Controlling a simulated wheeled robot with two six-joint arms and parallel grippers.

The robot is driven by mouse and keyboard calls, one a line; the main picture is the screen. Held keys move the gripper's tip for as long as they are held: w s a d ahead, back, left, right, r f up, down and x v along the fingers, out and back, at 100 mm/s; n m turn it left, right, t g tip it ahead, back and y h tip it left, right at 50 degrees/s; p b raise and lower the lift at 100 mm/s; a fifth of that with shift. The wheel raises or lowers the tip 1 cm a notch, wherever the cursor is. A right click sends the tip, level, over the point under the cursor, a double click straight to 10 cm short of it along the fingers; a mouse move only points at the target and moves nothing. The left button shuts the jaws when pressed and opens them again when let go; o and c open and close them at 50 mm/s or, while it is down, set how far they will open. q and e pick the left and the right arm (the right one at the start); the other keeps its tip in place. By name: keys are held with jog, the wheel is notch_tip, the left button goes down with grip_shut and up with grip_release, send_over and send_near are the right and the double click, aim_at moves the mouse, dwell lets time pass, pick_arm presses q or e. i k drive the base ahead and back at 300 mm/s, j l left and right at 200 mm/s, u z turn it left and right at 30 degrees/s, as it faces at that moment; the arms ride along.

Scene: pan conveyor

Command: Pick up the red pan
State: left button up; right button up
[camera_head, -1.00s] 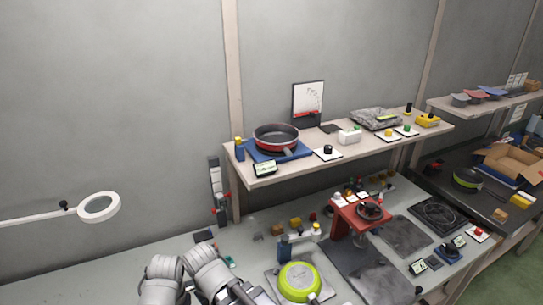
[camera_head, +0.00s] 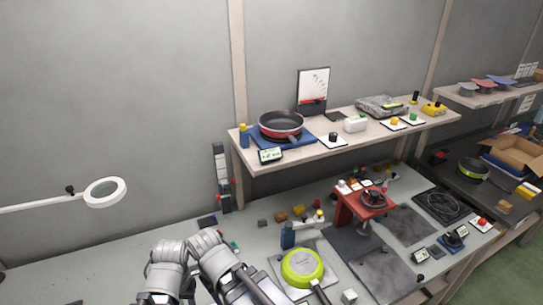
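A red pan (camera_head: 281,125) with a dark inside sits upright on a blue scale (camera_head: 299,140) at the left end of the upper shelf. A green pan (camera_head: 302,267) lies upside down on a plate on the lower bench, its dark handle pointing toward the front. My two arms reach in at the bottom, left of the green pan, well below and apart from the red pan. The fingers of both grippers are not clearly visible, so I cannot tell whether they are open or shut.
The shelf (camera_head: 373,141) also holds a small display (camera_head: 270,155), buttons and a white box. A red stand (camera_head: 361,203) is on the bench, right of the green pan. A ring lamp (camera_head: 105,192) hangs at left. The bench's left part is clear.

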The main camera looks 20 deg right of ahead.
aim_at(279, 124)
jog(key=j+z, duration=0.15)
jog(key=z, duration=0.2)
jog(key=j+z, duration=0.1)
jog(key=z, duration=0.25)
jog(key=k+j+z, duration=0.1)
jog(key=z, duration=0.25)
